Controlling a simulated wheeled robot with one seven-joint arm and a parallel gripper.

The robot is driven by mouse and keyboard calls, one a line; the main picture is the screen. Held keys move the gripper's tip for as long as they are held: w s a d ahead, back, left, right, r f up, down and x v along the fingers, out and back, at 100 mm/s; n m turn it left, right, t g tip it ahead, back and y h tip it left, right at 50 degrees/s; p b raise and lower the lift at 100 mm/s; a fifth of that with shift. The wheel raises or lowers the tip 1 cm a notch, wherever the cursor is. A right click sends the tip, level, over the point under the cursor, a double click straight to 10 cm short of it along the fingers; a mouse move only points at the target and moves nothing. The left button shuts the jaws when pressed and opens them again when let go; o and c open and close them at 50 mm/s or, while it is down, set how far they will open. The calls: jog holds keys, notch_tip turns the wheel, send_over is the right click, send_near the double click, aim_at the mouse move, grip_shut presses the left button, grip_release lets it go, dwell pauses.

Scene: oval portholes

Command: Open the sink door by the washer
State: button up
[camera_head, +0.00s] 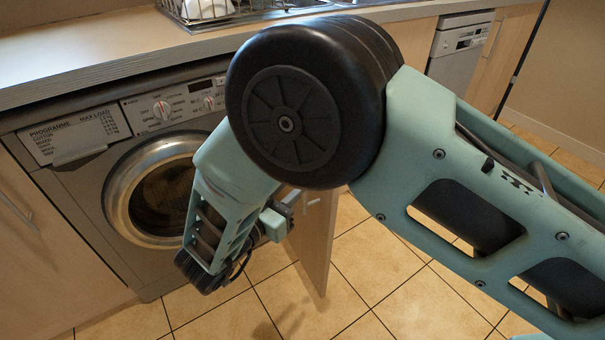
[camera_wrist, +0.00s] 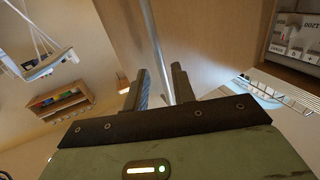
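The sink door (camera_head: 318,240) is a pale wood panel beside the washer. It stands swung out from the cabinet front over the floor tiles, and my arm hides much of it. In the wrist view the door (camera_wrist: 195,35) rises behind the fingers, with its thin metal bar handle (camera_wrist: 153,35). My gripper (camera_wrist: 160,69) is open, with its two dark fingers apart on either side of the bar. Clear space shows beside the bar, and I cannot tell whether either finger touches it. In the head view the fingertips are mostly hidden by my arm.
The washer (camera_head: 155,190) with its round door stands left of the sink door, under the worktop (camera_head: 110,50). A dishwasher (camera_head: 460,50) is farther right. Tiled floor (camera_head: 385,270) is free in front. A wall shelf (camera_wrist: 60,102) shows in the wrist view.

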jog(key=v, duration=1.2)
jog(key=shift+a, duration=0.1)
jog(key=w+a+r+n+g+y, duration=0.45)
jog(key=w+r+n+y, duration=0.4)
jog(key=y, duration=0.85)
jog(key=s+d+r+n+g+h, duration=0.1)
jog(key=s+d+n+g+h, duration=0.3)
jog(key=s+d, duration=0.8)
jog(key=s+d+r+n+g+h, duration=0.1)
jog(key=s+d+n+g, duration=0.2)
jog(key=s+d+g, duration=0.85)
jog(key=w+d+r+t+p, duration=0.1)
jog(key=d+r+t+p, duration=0.1)
jog(key=r+p, duration=0.8)
jog(key=w+d+r+t+p, duration=0.2)
jog(key=r+t+p, duration=0.1)
jog(key=r+p, duration=0.8)
jog(key=shift+d+t, duration=0.35)
jog(key=shift+t, duration=0.05)
